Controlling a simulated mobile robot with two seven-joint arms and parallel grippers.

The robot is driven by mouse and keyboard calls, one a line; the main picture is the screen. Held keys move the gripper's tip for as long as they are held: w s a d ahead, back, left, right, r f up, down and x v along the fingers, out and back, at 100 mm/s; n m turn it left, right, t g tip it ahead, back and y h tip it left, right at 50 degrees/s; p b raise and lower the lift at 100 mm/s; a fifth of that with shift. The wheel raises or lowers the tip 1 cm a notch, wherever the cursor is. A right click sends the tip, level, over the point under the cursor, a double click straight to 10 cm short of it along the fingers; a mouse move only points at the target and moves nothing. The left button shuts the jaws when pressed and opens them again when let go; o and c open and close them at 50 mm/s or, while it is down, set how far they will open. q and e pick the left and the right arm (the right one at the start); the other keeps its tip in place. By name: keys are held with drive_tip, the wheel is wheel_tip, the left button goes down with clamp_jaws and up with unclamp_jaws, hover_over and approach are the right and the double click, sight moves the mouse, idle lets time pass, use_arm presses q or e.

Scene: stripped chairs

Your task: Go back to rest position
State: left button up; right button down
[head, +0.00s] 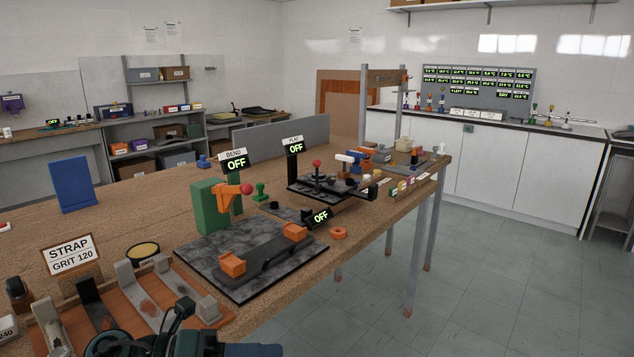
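The workbench (130,208) runs across the view. On it, a green press with an orange arm and red knob (212,203) stands at the back of a dark slab (250,262) with orange blocks. The "BEND" display (235,162) reads OFF.
The strap sign (70,255) stands behind grey and orange strips (150,295) at the lower left. A blue panel (73,184) stands at the back left. A black fixture (325,186) and small parts sit toward the far end. Open floor (480,275) lies to the right.

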use_arm(q)
drive_tip(key=s+a+f+m+t+y+p, duration=0.1)
drive_tip(key=s+a+f+m+t+y, duration=0.1)
drive_tip(key=s+f+m+y, duration=0.2)
drive_tip(key=s+a+f+m+t+y+p, duration=0.1)
drive_tip(key=s+a+f+m+t+y, duration=0.1)
drive_tip(key=f+m, duration=0.9)
drive_tip(key=s+a+f+m+t+y+p, duration=0.1)
drive_tip(key=s+f+m+t+y, duration=0.3)
drive_tip(key=m, duration=1.6)
wheel_tip(320, 180, down, 4)
drive_tip(key=s+a+y, duration=0.1)
drive_tip(key=y, duration=0.2)
drive_tip(key=shift+s+a+m, duration=0.15)
drive_tip(key=shift+s+m, duration=0.15)
drive_tip(key=shift+m, duration=0.1)
